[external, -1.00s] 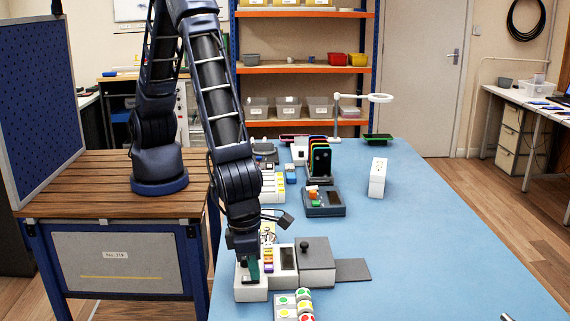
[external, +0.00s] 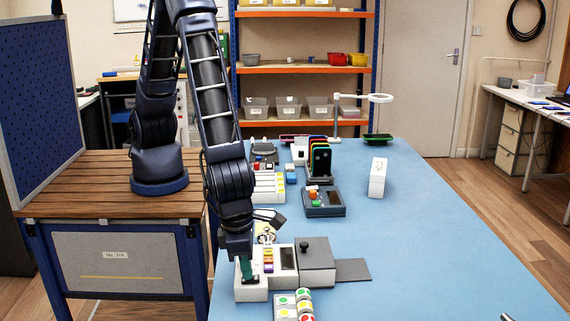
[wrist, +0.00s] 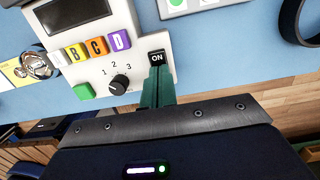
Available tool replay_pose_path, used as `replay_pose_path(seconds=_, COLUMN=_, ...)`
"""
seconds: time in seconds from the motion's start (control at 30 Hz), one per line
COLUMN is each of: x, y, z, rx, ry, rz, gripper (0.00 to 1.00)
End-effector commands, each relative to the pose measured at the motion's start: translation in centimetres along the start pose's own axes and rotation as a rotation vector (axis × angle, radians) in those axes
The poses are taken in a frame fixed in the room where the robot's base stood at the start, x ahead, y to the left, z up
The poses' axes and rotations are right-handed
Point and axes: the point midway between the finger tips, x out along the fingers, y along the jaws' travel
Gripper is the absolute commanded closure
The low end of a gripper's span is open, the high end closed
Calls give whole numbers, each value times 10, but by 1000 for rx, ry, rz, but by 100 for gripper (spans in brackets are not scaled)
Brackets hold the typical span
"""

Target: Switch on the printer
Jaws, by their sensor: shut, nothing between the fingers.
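The printer appears to be the white machine (external: 250,294) at the table's near left edge. In the wrist view, the white panel (wrist: 140,84) has a dark screen, coloured lettered keys (wrist: 97,44), a black dial (wrist: 119,84) marked 1, 2, 3, and a green button (wrist: 84,91). A black switch (wrist: 157,57) marked ON sits at the panel's right. My gripper (wrist: 157,72) is shut and empty, its green fingertips right at the near edge of this switch. Whether they touch it is unclear. In the external view, my gripper (external: 246,276) points down over the white machine.
A grey block with a black knob (external: 315,262) and a flat dark plate (external: 352,270) adjoin on the right. A dark device (external: 324,203) and a phone rack (external: 319,164) stand farther back. The table's right side is clear.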

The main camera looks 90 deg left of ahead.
Motion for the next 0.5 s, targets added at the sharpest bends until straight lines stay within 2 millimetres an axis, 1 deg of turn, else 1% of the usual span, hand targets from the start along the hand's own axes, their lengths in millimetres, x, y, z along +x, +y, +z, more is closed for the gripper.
replay_pose_path(seconds=0.17, x=-2, y=0, z=1, rx=-1, ry=-1, rz=-1, gripper=100)
replay_pose_path(seconds=0.27, x=-10, y=0, z=1, rx=-1, ry=-2, rz=-3, gripper=100)
replay_pose_path(seconds=0.37, x=-24, y=0, z=0, rx=-1, ry=-2, rz=-3, gripper=100)
replay_pose_path(seconds=0.5, x=-52, y=0, z=0, rx=-2, ry=-2, rz=-4, gripper=100)
